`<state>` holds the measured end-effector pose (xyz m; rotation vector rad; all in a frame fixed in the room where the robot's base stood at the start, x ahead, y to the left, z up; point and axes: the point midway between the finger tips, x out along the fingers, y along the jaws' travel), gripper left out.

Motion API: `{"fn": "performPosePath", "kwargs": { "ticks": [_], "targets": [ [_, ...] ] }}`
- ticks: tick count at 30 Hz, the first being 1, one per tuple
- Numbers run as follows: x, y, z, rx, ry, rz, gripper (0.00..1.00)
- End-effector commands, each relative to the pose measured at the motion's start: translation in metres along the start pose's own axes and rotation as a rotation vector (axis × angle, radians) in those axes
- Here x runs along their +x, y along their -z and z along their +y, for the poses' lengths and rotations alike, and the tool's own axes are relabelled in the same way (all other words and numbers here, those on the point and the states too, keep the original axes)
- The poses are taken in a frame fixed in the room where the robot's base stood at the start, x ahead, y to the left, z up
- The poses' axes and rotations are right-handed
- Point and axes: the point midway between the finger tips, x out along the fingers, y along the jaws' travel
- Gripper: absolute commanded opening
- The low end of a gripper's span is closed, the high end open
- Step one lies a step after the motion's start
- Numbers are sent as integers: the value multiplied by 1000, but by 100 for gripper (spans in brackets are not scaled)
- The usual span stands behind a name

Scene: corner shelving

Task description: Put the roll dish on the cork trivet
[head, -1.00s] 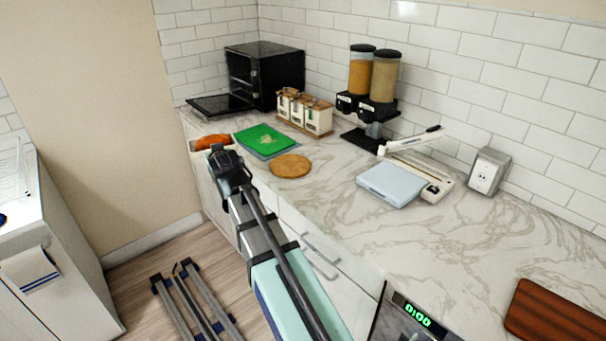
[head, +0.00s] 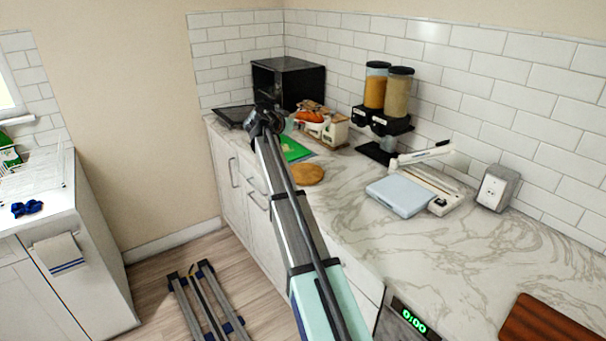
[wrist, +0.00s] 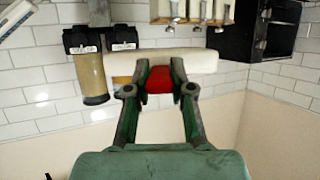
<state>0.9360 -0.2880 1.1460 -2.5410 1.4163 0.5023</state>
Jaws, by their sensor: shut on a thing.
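The roll dish, a long white dish, is held by my gripper and spans the middle of the wrist view (wrist: 204,62). The dish is raised above the counter. The cork trivet (head: 307,174), a round brown disc, lies bare on the counter, below and in front of the dish.
A green mat (head: 296,151) lies behind the trivet, partly hidden by my arm. The canister rack (head: 338,133), black oven (head: 290,82) and cereal dispensers (head: 388,95) stand at the back. A pale scale (head: 399,196) and a sealer stand right. The marble counter between is clear.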

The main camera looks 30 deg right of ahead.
Motion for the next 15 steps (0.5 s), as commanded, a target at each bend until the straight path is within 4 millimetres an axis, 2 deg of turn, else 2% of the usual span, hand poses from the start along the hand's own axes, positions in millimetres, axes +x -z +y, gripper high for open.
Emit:
{"fn": "performPosePath", "kwargs": {
  "ticks": [5,15],
  "targets": [
    [10,-23,2,0,-9,-2,0],
    [41,-97,2,-2,-8,-3,0]
  ]
}}
